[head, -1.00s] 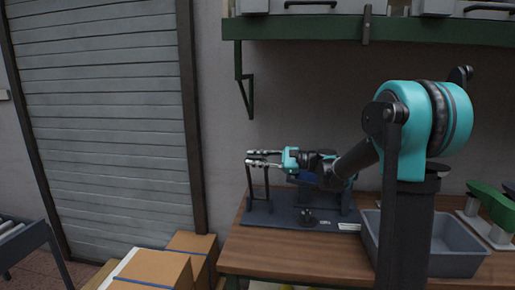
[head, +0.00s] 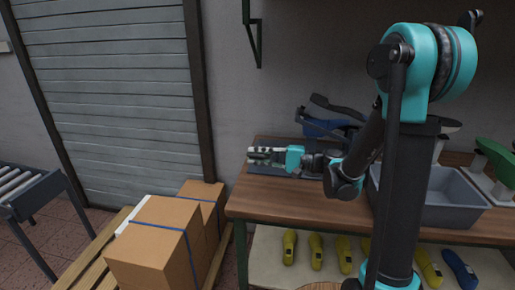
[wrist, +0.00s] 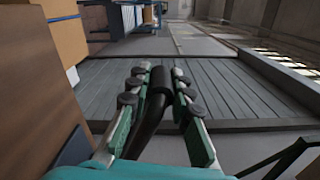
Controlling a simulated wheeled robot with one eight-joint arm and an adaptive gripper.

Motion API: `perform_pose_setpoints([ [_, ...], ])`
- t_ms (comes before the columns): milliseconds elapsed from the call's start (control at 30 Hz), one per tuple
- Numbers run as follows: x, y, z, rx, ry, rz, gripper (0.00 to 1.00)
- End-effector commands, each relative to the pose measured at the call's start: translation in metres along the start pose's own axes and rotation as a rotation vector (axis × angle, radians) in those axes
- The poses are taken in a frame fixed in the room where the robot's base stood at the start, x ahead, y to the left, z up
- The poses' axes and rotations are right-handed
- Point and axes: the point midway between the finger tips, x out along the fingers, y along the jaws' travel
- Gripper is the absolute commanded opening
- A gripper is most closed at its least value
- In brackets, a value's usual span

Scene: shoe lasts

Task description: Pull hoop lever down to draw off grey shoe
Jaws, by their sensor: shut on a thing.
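My gripper (head: 262,155) is low over the left end of the workbench, pointing left. In the wrist view, its fingers (wrist: 160,95) are closed around the hoop lever (wrist: 157,84), a thick black bar with a dark arm running back toward the camera. In the head view the lever is mostly hidden by the gripper. Behind my gripper, a dark grey shoe-like piece (head: 337,108) sits tilted above a blue piece (head: 322,128), probably the last. I cannot tell whether the two touch. The dark base plate (head: 262,169) of the stand lies on the bench, partly covered by my arm.
A grey bin (head: 460,215) stands on the wooden bench (head: 290,205), right of my arm. A green last (head: 493,155) is at the far right. Several yellow lasts (head: 317,250) lie on the lower shelf. Cardboard boxes (head: 150,245) stand left of the bench, on a pallet.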

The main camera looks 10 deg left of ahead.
Motion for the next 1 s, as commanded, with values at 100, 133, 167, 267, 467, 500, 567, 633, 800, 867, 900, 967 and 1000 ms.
perform_pose_setpoints([
  [100, -0.0003, 0.0039, 0.0003, -0.013, 0.001, 0.002, 0.00],
  [133, -0.0003, 0.0044, 0.0005, -0.014, 0.001, 0.003, 0.00],
  [167, -0.0003, 0.0049, 0.0006, -0.015, 0.001, 0.004, 0.00],
  [267, -0.0004, 0.0060, 0.0009, -0.017, 0.001, 0.006, 0.00],
  [467, -0.0005, 0.0066, 0.0017, -0.016, 0.000, 0.008, 0.00],
  [500, -0.0005, 0.0068, 0.0018, -0.016, 0.000, 0.008, 0.24],
  [567, -0.0005, 0.0066, 0.0019, -0.016, 0.000, 0.007, 0.32],
  [633, -0.0004, 0.0061, 0.0016, -0.015, 0.000, 0.006, 0.40],
  [800, -0.0002, 0.0052, 0.0010, -0.015, 0.000, 0.004, 0.42],
  [867, -0.0002, 0.0049, 0.0008, -0.015, 0.000, 0.004, 0.42],
  [900, -0.0002, 0.0048, 0.0007, -0.014, 0.000, 0.003, 0.42],
  [967, -0.0012, 0.0046, 0.0005, -0.014, 0.001, 0.003, 0.42],
  [1000, -0.0027, 0.0045, 0.0003, -0.014, 0.002, 0.003, 0.42],
])
